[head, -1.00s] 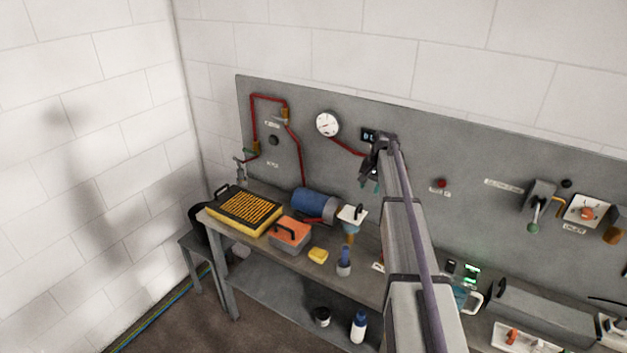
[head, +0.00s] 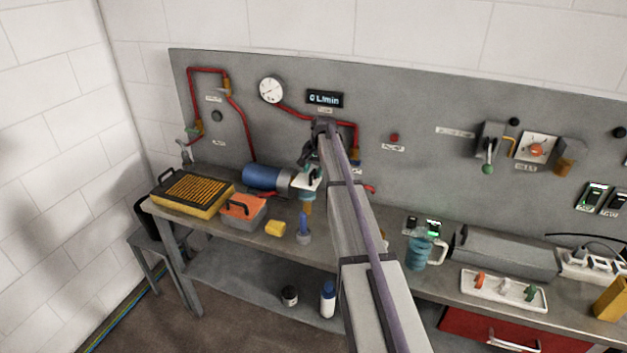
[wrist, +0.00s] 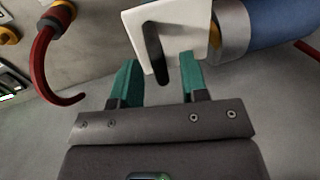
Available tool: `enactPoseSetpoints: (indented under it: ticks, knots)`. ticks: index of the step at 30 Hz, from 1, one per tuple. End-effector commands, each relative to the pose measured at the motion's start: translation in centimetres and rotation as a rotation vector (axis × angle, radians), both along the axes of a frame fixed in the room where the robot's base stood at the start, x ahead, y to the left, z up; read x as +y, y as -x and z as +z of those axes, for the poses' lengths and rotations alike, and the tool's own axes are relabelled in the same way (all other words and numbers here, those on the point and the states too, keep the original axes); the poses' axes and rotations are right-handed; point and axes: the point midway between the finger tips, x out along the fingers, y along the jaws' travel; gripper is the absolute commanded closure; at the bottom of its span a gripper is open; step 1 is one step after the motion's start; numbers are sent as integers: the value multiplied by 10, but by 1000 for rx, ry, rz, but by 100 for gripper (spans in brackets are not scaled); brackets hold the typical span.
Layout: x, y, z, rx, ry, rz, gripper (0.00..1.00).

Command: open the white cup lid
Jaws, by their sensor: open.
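My gripper (wrist: 160,78) is open, with teal fingers apart. The handle's near end appears between the fingertips, but I cannot tell whether it is at their depth. In the head view my gripper (head: 309,155) is just above the lid, partly covering it.
A blue cylinder (head: 262,176) lies close behind and left of the lid. A teal mug (head: 418,252) is to the right. Red pipes (head: 240,125) run along the panel.

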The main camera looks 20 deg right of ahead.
Motion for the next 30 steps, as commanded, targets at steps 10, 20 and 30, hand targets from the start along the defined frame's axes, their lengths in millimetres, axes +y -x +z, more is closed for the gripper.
enactPoseSetpoints:
  ticks: [10,20,30]
  knots:
    - [0,0,2,0,0,0,74]
    - [0,0,2,0,0,0,100]
    - [0,0,2,0,0,0,100]
